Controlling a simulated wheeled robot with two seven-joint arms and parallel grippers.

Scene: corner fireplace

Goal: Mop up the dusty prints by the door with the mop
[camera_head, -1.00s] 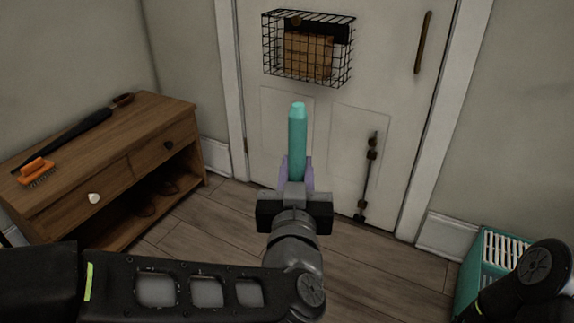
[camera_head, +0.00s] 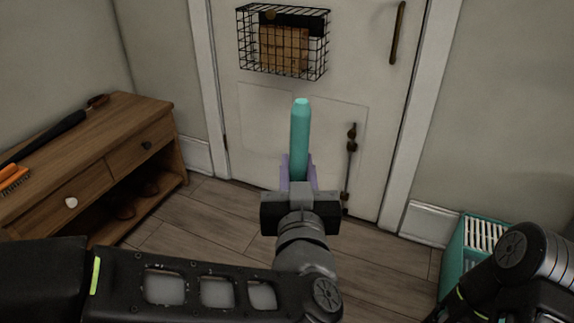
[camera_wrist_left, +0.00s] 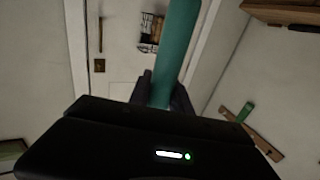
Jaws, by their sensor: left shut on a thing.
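My left gripper (camera_head: 298,178) is shut on the teal handle of the mop (camera_head: 300,130). The handle's top end points up in front of the white door (camera_head: 270,125). The same handle crosses the left wrist view (camera_wrist_left: 176,45), between the gripper's fingers. The mop's lower part and head are hidden behind my gripper and arm. I see no dusty prints on the visible floor (camera_head: 215,215); part of it is hidden by my left arm. My right arm shows at the lower right, but its fingertips are not in view.
A wooden cabinet (camera_head: 85,155) stands at the left with an orange brush (camera_head: 14,180) and a long dark tool (camera_head: 50,135) on top. A teal slatted crate (camera_head: 455,255) stands at the right wall. A wire basket (camera_head: 283,42) hangs on the door. Floor before the door looks clear.

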